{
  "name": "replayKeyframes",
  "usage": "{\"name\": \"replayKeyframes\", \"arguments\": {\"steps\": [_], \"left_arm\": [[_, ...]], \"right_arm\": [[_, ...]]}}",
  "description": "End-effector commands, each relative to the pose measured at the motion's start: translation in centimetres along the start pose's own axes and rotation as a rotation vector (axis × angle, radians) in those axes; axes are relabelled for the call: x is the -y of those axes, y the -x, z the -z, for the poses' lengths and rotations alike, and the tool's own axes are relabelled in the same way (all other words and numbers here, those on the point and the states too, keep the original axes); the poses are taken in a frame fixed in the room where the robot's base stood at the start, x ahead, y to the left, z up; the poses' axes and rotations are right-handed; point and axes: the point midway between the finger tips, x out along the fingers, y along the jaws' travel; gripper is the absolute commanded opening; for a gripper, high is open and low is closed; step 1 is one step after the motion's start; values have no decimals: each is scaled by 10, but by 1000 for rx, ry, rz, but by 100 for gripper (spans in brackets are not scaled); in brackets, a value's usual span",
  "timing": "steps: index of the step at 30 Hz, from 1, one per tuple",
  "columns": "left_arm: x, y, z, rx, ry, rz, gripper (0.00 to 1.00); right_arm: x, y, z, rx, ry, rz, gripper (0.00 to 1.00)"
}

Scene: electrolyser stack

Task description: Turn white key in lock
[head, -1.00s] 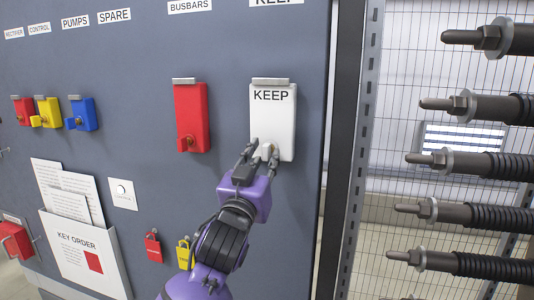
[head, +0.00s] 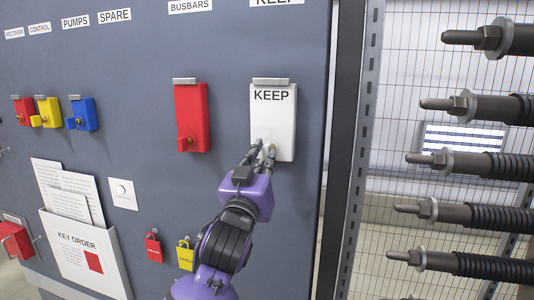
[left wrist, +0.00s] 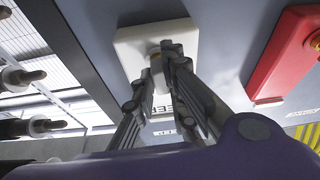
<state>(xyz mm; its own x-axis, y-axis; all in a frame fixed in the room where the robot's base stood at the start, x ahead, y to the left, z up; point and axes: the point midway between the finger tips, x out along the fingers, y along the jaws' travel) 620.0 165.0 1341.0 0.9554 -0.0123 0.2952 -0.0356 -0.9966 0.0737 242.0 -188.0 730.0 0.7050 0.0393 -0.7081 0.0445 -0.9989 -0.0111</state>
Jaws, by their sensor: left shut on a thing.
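The white lock box marked KEEP (head: 273,112) is fixed on the grey panel, at the right of the head view. It also shows in the left wrist view (left wrist: 132,50). My left gripper (head: 265,148) is at the lower part of the box's face, with its fingers shut on the white key there. In the left wrist view the two fingertips (left wrist: 166,52) meet at the lock. The key is almost wholly hidden by the fingers, so its turn angle cannot be told. My right gripper is not in view.
A red lock box (head: 191,115) hangs to the left under BUSBARS. Smaller red, yellow and blue (head: 83,114) boxes are further left. A red padlock (head: 153,248) and a yellow one (head: 186,255) hang below. Dark threaded rods (head: 480,105) stand to the right past the panel edge.

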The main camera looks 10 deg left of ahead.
Motion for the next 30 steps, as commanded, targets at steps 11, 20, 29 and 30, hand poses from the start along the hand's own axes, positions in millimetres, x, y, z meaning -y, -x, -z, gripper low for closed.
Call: {"name": "replayKeyframes", "arguments": {"steps": [11,20,29,30], "left_arm": [[-1,0,0,0,220,70,0],[-3,0,1,-1,269,83,0],[-4,-1,2,-1,497,154,0],[-4,-1,2,-2,505,156,0]], "right_arm": [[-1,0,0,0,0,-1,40],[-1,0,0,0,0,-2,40],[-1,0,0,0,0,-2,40],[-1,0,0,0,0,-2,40]]}}
